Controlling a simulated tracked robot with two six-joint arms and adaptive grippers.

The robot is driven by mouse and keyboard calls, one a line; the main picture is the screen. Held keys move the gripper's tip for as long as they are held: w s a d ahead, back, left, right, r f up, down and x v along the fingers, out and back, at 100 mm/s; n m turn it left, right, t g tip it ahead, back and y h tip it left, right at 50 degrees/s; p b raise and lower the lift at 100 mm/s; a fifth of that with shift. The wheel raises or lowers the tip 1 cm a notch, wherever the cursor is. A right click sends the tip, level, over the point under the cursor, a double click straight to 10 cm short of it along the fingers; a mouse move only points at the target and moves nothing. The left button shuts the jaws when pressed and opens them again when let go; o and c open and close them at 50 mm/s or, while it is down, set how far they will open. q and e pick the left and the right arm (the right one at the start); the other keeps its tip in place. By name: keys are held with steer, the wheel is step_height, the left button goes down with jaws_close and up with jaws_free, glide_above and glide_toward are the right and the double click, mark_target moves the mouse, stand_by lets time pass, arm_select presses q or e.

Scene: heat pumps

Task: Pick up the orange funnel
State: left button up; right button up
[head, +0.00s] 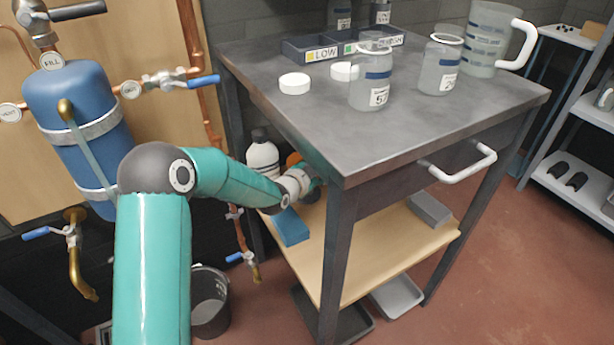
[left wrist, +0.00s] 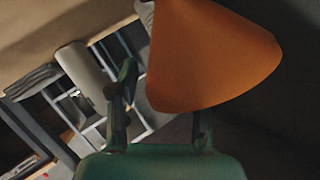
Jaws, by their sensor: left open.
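In the left wrist view the funnel (left wrist: 212,55) is a large orange cone close to the camera. My left gripper (head: 312,190) reaches under the tabletop, partly hidden by the table's front leg. In the left wrist view the left gripper (left wrist: 163,95) is open. The funnel covers the tip of its right finger; I cannot tell whether they touch. My right gripper is not in view.
The table's wooden lower shelf (head: 385,250) also holds a white bottle (head: 262,155), a blue block (head: 291,227) and a grey block (head: 430,209). The tabletop edge (head: 440,140) and front leg (head: 338,260) stand close to my left arm. A bucket (head: 209,302) stands on the floor.

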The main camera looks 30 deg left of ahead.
arm_select(q)
steer(key=shift+w, duration=0.2)
jaws_close()
steer(key=shift+a+r, duration=0.1)
steer(key=shift+r, duration=0.05)
stand_by(0.3)
